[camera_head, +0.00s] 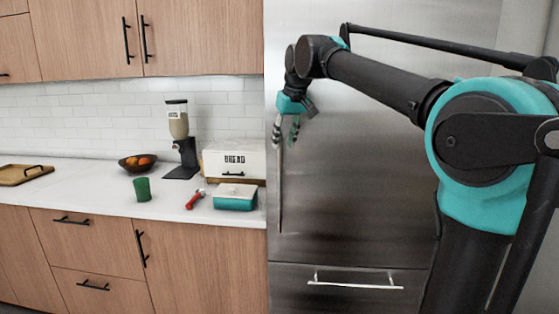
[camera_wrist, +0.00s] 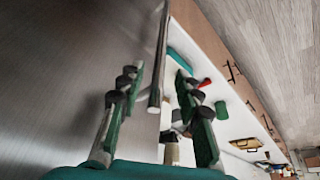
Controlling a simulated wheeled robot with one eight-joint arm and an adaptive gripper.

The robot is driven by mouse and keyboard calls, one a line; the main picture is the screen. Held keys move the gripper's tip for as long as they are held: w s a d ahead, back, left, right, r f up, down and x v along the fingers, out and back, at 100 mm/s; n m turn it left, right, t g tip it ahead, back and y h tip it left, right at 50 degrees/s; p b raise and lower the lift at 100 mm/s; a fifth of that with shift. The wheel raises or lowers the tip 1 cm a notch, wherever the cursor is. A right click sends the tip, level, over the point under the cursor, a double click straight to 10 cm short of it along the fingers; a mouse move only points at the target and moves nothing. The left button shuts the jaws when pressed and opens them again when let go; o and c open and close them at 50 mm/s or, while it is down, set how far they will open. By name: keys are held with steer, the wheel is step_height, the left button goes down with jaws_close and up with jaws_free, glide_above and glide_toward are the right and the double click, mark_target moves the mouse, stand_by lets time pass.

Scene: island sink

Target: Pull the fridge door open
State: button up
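The stainless steel fridge door (camera_head: 365,190) fills the right of the head view and appears shut. Its long, thin vertical handle (camera_head: 281,190) runs along the door's left edge. My gripper (camera_head: 285,140) points down at the handle's upper end. In the wrist view, the two green-and-grey fingers of my gripper (camera_wrist: 160,78) stand apart, one on each side of the handle (camera_wrist: 158,65) as seen from there. The gripper is open, and a gap shows between the handle and each finger. Whether the handle's end is at fingertip depth is hard to tell.
A lower drawer with a horizontal handle (camera_head: 355,284) sits below the door. Left of the fridge, a white counter (camera_head: 100,190) holds a bread box (camera_head: 234,160), a teal container (camera_head: 235,198), a green cup (camera_head: 142,189) and a coffee grinder (camera_head: 180,140). Wooden cabinets hang above.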

mark_target(281, 154)
steer(key=x, duration=0.8)
steer(key=shift+f, duration=0.1)
jaws_close()
